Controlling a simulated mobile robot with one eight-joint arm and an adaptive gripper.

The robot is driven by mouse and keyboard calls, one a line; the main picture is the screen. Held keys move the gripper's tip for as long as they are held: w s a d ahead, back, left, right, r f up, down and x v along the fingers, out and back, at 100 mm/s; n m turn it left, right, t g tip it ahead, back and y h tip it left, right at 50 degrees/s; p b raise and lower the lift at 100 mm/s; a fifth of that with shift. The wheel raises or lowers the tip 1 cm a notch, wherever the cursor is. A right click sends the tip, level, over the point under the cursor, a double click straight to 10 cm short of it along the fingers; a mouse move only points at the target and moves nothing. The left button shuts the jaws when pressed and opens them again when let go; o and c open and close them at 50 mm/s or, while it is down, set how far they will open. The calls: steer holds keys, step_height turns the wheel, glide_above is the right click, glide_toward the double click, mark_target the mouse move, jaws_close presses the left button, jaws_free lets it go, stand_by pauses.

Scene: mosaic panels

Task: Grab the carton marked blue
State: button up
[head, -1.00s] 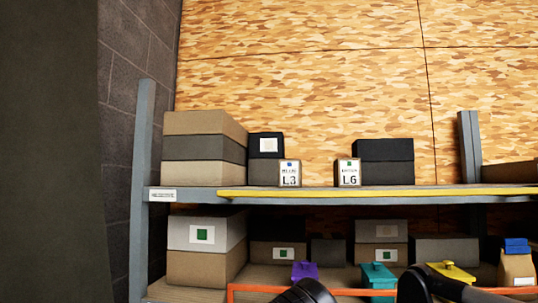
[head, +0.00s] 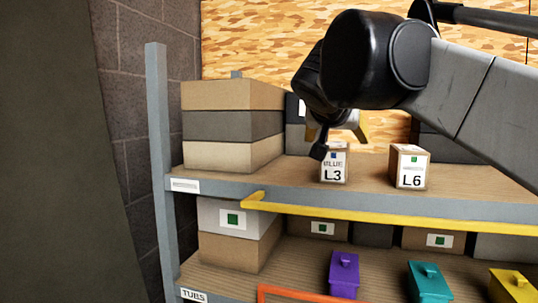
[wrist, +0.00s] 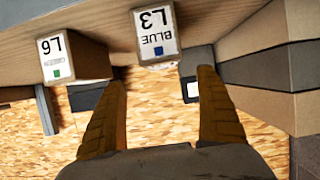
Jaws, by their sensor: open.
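The carton marked blue (head: 334,166) is a small box with a white label reading BLUE L3 and a blue square. It stands on the upper shelf near its front edge. In the wrist view the blue carton (wrist: 156,30) appears upside down, beyond the fingertips and between their lines. My gripper (head: 337,135) is open and empty, just above and behind the carton's top as seen by the head camera. In the wrist view my gripper (wrist: 160,75) shows two yellowish fingers spread wide, apart from the carton. One finger is partly hidden in the head view.
A similar L6 carton (head: 410,167) with a green mark stands to the right. Stacked boxes (head: 232,125) stand at the left, dark boxes behind. A yellow strip (head: 380,214) edges the shelf. Purple (head: 343,274), teal (head: 428,282) and yellow tubs stand below.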

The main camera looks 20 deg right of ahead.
mark_target(336, 145)
steer(key=x, duration=0.4)
steer(key=shift+w+f, duration=0.1)
steer(key=shift+w+d+p, duration=0.2)
steer(key=shift+w+p, duration=0.2)
steer(key=x, duration=0.4)
steer(key=shift+w+f+p, duration=0.15)
steer(key=shift+w+p, duration=0.05)
steer(key=shift+p, duration=0.1)
steer(key=shift+s+a, duration=0.1)
steer(key=shift+s, duration=0.05)
steer(key=shift+s+a, duration=0.1)
steer(key=shift+s, duration=0.1)
steer(key=c, duration=1.5)
steer(key=shift+r, duration=0.2)
